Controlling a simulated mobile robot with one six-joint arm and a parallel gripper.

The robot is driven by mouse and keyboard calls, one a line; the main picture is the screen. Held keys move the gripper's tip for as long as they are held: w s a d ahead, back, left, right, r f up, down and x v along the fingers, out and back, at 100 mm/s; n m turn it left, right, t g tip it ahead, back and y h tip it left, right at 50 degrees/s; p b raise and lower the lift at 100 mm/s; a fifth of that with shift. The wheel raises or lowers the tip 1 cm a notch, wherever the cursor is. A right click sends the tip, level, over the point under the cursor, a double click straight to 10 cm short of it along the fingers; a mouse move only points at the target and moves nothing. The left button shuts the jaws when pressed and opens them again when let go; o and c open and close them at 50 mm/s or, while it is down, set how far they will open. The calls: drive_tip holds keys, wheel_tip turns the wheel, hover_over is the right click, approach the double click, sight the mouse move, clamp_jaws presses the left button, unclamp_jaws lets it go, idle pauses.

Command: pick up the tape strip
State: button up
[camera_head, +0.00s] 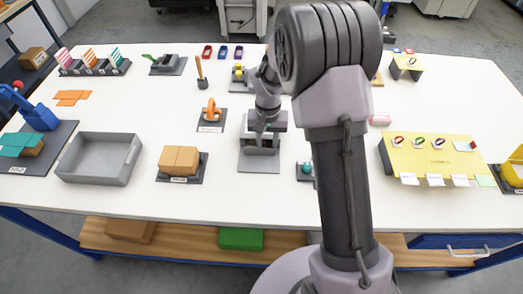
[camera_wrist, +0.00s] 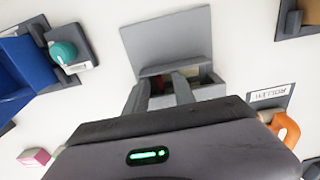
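A small grey holder on a grey base plate (camera_head: 258,163) stands near the middle of the white table. The plate also shows in the wrist view (camera_wrist: 168,38). My gripper (camera_head: 262,133) points down at this holder. In the wrist view my gripper (camera_wrist: 158,88) has its two fingers apart, at the holder's opening. Small dark red and tan patches show between and beyond the fingers, but I cannot tell what they are. I cannot make out the tape strip for certain. The fingers and holder walls hide part of the opening.
An orange-handled roller (camera_head: 211,111) and a cardboard box (camera_head: 179,160) stand to the left, with a grey bin (camera_head: 78,165) farther left. A teal-knobbed item (camera_wrist: 62,52) and a pink block (camera_head: 380,120) are nearby. A yellow board (camera_head: 430,160) lies right.

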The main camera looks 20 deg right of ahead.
clamp_jaws()
idle(0.3)
